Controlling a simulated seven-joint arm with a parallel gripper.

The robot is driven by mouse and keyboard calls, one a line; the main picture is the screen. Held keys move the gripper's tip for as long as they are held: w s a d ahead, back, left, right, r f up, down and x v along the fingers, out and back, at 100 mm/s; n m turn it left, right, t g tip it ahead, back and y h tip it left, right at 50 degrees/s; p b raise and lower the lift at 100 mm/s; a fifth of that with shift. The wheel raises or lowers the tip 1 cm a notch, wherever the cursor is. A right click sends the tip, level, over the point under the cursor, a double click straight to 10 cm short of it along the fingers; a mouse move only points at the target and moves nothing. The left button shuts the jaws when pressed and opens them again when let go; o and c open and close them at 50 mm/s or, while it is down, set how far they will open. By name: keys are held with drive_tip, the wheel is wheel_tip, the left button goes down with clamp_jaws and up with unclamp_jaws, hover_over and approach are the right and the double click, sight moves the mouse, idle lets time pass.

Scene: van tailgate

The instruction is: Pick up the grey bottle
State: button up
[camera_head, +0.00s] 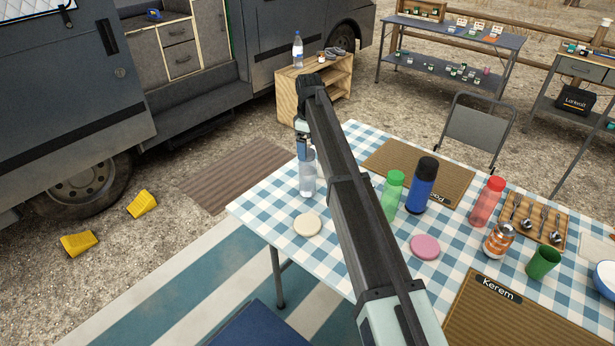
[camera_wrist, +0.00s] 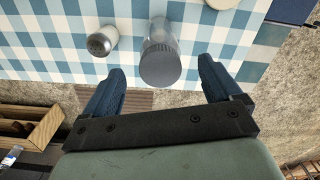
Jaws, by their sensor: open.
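The grey bottle (camera_head: 308,178) stands upright near the left corner of the checked table. It is translucent, with a grey cap. In the wrist view the bottle (camera_wrist: 161,62) is seen from above, just beyond and between my fingertips. My gripper (camera_wrist: 161,68) is open, with one blue finger on each side of the bottle's line and nothing held. In the head view my gripper (camera_head: 303,149) points down near the bottle's top and partly overlaps it. I cannot tell whether the fingers touch it.
A small shaker (camera_wrist: 102,42) stands left of the bottle in the wrist view. A cream disc (camera_head: 307,225) lies in front of the bottle. A green bottle (camera_head: 393,195), a blue bottle (camera_head: 422,186) and a red bottle (camera_head: 487,202) stand farther right, beyond my arm.

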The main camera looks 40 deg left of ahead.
sight(307, 174)
drive_tip(key=f, duration=0.5)
drive_tip(key=shift+a+f, duration=0.2)
drive_tip(key=shift+a, duration=0.05)
drive_tip(key=shift+c, duration=0.2)
clamp_jaws()
idle(0.6)
